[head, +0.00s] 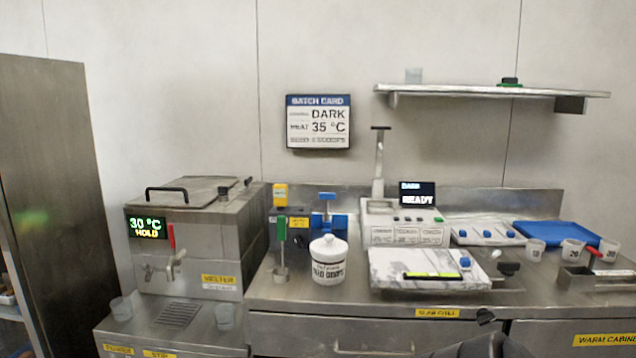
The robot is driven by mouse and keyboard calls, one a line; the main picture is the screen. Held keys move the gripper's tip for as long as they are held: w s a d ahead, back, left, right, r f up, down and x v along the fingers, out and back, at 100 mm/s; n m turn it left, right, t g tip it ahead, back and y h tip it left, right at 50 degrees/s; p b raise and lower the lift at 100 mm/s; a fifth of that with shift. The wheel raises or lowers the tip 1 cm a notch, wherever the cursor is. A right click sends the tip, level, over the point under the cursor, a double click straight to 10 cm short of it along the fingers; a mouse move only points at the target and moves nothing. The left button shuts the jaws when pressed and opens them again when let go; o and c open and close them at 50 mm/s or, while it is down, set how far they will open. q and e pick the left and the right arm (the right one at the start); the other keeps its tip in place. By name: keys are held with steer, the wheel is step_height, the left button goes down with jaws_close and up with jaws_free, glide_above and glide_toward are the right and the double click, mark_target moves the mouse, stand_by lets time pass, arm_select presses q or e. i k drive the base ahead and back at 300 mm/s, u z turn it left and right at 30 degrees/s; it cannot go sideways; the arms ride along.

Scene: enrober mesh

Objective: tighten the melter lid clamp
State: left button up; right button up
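The melter (195,240) is a steel box at the left of the head view, with a display reading 30 °C HOLD. Its lid (200,188) lies on top and looks closed, with a black bar handle (166,190). Small dark fittings (223,191) stand at the lid's right side; they look like the clamp, but how tight it is cannot be told. A dark shape (482,335) at the bottom edge seems to be part of my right arm or gripper, well right of the melter; its fingers are not clear. My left gripper is not in view.
A red-handled tap (171,238) is on the melter's front, with clear cups (225,316) below. Right of the melter stand a green-handled tool (282,240), a white lidded tub (328,260) and a marble slab (425,268). Space above the melter is free.

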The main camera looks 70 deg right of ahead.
mark_target(248, 182)
steer(key=u, duration=1.1)
steer(key=k, duration=0.8)
steer(key=z, duration=1.7)
